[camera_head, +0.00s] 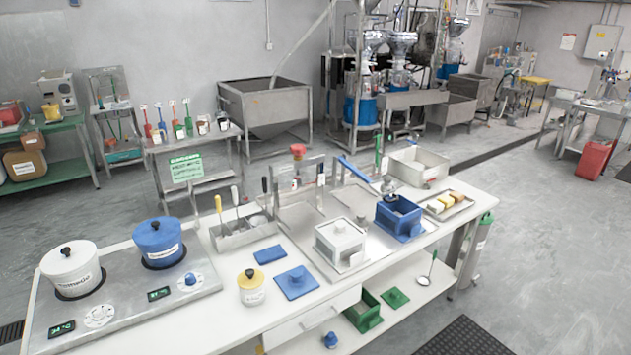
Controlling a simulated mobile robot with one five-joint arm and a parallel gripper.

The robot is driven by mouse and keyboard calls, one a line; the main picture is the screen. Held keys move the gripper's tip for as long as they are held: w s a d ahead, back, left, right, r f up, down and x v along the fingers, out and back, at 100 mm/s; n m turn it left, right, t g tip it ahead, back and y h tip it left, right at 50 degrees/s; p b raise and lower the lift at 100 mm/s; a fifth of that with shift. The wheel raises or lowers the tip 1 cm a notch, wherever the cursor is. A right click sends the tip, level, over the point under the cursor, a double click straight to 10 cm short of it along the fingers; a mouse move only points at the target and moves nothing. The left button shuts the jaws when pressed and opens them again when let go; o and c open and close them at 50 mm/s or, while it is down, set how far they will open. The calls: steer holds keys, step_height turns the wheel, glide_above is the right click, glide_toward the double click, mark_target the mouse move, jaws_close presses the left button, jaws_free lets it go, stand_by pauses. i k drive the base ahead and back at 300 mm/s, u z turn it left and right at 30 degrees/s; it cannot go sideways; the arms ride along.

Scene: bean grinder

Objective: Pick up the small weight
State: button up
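My gripper is not in view. Nothing in view is clearly marked as the small weight. A small blue knobbed piece (331,340) sits low at the front, below the worktable top; I cannot tell whether it is the weight. A blue square piece with a knob (296,281) lies flat on the white worktable (205,328). A flat blue block (269,255) lies behind it. A white jar with a yellow lid (251,288) stands to its left.
A white pot (73,270) and a blue pot (160,243) stand on a hotplate at the left. A white box (340,243) and a blue box grinder (398,217) stand at the right. Grey floor (540,250) is open at the right.

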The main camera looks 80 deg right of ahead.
mark_target(385, 187)
steer(key=u, duration=0.7)
steer(key=k, duration=2.35)
steer(key=z, duration=1.1)
steer(key=i, duration=0.95)
steer(key=z, duration=0.05)
